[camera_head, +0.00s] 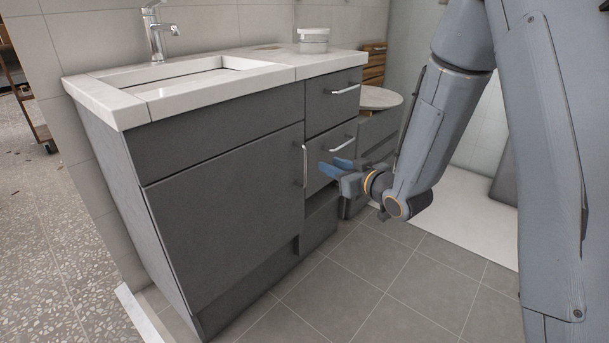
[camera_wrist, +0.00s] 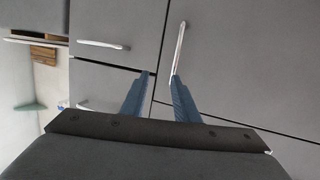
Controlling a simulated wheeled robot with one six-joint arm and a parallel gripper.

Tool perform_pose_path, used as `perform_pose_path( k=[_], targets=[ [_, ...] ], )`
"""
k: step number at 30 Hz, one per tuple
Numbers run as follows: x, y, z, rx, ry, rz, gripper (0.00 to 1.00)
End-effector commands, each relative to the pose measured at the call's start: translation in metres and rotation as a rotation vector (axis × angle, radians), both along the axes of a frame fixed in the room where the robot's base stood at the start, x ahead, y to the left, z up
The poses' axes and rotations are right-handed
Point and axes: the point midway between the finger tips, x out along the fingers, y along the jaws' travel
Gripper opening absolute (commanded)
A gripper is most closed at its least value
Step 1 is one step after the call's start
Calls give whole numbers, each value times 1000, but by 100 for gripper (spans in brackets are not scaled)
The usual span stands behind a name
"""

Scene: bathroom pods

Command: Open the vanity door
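The vanity door (camera_head: 225,225) is a large dark grey panel under the sink, and it looks closed. Its slim vertical metal handle (camera_head: 304,165) is near the door's right edge. My gripper (camera_head: 325,170) has blue fingers and is just right of the handle, in front of the drawer column. In the wrist view, the fingers of my gripper (camera_wrist: 160,75) are apart with nothing held between them. The door handle (camera_wrist: 180,45) there runs down to the right fingertip, overlapping it in the picture. I cannot tell whether they touch.
The drawers beside the door have horizontal handles; the upper one (camera_head: 346,89) and lower one (camera_head: 343,144) show. The white countertop (camera_head: 170,90) holds a sink with a faucet (camera_head: 157,30) and a round container (camera_head: 313,40). A round-topped stool (camera_head: 378,98) stands behind. The tiled floor (camera_head: 340,290) in front is clear.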

Motion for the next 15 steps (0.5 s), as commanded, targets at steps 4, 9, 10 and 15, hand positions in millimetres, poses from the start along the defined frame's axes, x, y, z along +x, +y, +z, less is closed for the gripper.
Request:
perform_pose_path(
  k=[4,9,10,15],
  targets=[
    [7,19,-24,82,-82,71,28],
    [7,29,-27,136,-135,114,28],
    [7,30,-27,141,-139,118,28],
    [16,41,-27,148,-148,127,28]
  ],
)
